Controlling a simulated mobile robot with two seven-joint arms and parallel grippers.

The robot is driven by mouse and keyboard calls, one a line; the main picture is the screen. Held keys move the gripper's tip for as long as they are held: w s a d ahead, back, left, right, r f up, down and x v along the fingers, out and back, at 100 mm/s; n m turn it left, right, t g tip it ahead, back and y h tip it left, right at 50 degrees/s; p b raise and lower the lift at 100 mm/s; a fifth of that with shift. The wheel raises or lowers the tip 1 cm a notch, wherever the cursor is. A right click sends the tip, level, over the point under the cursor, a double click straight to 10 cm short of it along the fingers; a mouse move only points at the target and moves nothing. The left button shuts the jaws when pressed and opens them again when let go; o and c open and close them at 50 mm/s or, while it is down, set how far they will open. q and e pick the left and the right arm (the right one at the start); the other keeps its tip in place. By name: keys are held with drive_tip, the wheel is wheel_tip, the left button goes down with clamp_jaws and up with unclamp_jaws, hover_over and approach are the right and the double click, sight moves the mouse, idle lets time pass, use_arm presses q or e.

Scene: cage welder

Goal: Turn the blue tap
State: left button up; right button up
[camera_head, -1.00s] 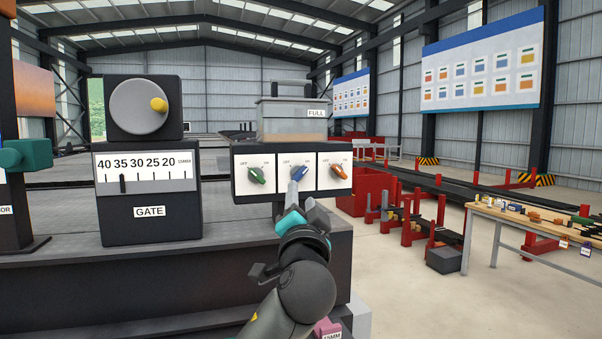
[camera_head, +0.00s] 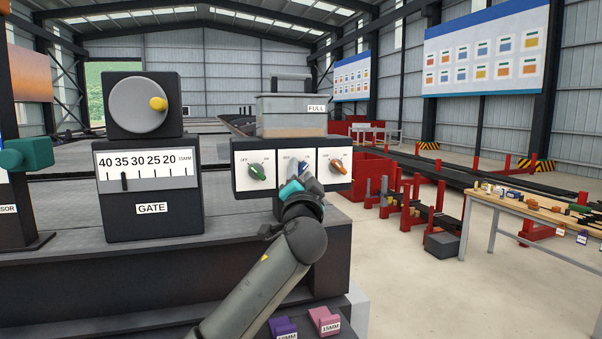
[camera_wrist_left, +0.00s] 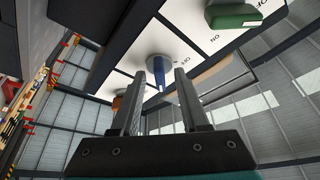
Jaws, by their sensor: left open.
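The blue tap (camera_head: 304,169) is the middle one of three taps on a white-faced panel; my left gripper partly hides it in the head view. My left gripper (camera_head: 298,182) is right in front of it. In the left wrist view the blue tap (camera_wrist_left: 162,82) shows between the two open fingers of my left gripper (camera_wrist_left: 160,100), with its handle reaching down between them. I cannot tell whether either finger touches it. My right gripper is not in view.
The green tap (camera_head: 257,172) is left of the blue one and the orange tap (camera_head: 337,167) is right of it, both close by. A box marked FULL (camera_head: 291,116) stands above the panel. The GATE unit (camera_head: 151,208) is to the left.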

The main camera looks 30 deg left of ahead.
use_arm(q)
clamp_jaws()
idle(0.4)
